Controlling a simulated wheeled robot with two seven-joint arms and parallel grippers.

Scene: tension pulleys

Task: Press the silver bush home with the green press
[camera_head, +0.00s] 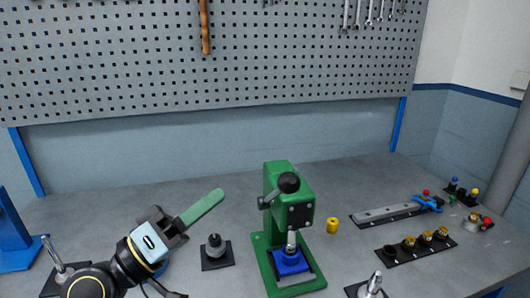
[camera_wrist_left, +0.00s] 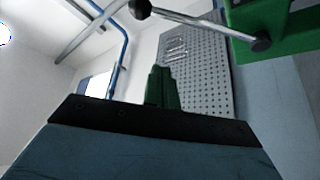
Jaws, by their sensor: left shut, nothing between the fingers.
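The green press (camera_head: 275,185) stands upright at the middle of the bench. Its lever has a black ball knob (camera_head: 288,182) near the top of the head. A blue block (camera_head: 290,263) sits on its base under the silver ram (camera_head: 291,240). I cannot tell the silver bush apart from the ram at this size. My left gripper (camera_head: 217,196) is shut and empty, its green fingers pointing up and right, left of the press and apart from it. The left wrist view shows those fingers (camera_wrist_left: 161,88), with the press (camera_wrist_left: 268,28) and its lever at the upper right.
A dark pulley-like part (camera_head: 215,245) stands on a black plate between my left arm and the press. A yellow cylinder (camera_head: 332,225) stands right of the press. A black strip with brass parts (camera_head: 426,238) and a grey rail (camera_head: 385,212) lie at the right. The back of the bench is clear.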

